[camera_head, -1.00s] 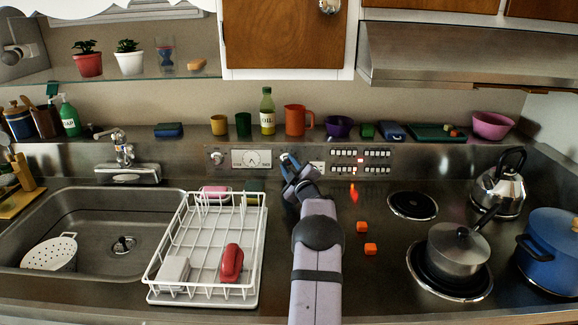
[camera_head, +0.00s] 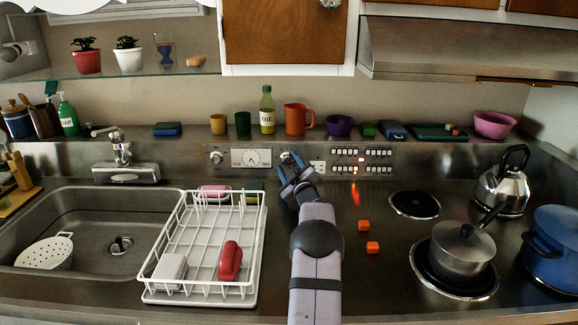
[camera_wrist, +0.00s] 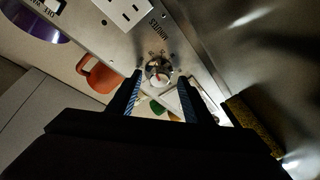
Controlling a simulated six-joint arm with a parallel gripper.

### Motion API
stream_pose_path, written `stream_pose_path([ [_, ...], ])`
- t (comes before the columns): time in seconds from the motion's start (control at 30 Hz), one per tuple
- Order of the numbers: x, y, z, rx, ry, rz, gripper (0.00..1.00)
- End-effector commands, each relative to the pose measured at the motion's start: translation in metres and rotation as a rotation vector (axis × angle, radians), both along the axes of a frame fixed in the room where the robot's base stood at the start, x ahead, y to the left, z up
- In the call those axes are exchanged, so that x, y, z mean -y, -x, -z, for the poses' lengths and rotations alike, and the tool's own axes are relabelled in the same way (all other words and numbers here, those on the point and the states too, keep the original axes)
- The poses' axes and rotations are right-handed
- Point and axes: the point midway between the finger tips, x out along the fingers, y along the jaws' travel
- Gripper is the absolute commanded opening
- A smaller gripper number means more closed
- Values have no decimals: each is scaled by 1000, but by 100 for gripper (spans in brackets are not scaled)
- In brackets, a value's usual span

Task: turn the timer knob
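The timer knob (camera_head: 286,157) is a small round knob on the steel back panel, just right of the clock dial. In the wrist view the knob (camera_wrist: 158,72) is pale and metallic, beside printed lettering that looks like "MINUTES". My gripper (camera_head: 291,166) is in front of the panel, close to the knob and slightly below it in the head view. In the wrist view my gripper (camera_wrist: 160,80) has its two fingers apart, with the knob showing between their tips. Nothing is held. I cannot tell whether a finger touches the knob.
The clock dial (camera_head: 251,158) and another knob (camera_head: 215,157) are to the left. A socket (camera_head: 317,167) and a button panel (camera_head: 361,160) are to the right. A white dish rack (camera_head: 203,250) stands left of my arm. Two orange cubes (camera_head: 363,225) lie right of it.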

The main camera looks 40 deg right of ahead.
Motion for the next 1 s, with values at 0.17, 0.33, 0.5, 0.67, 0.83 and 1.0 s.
stream_pose_path([
  [0.17, 0, 0, -1, 1, 2, 0, 45],
  [0.33, 0, 0, -4, 3, 3, 0, 45],
  [0.5, 0, 0, -20, 3, 5, 0, 45],
  [0.67, 0, 0, -46, 5, 6, 0, 45],
  [0.83, 0, 0, -73, 3, 6, 0, 45],
  [1.0, 0, 0, -92, 2, 2, 0, 45],
])
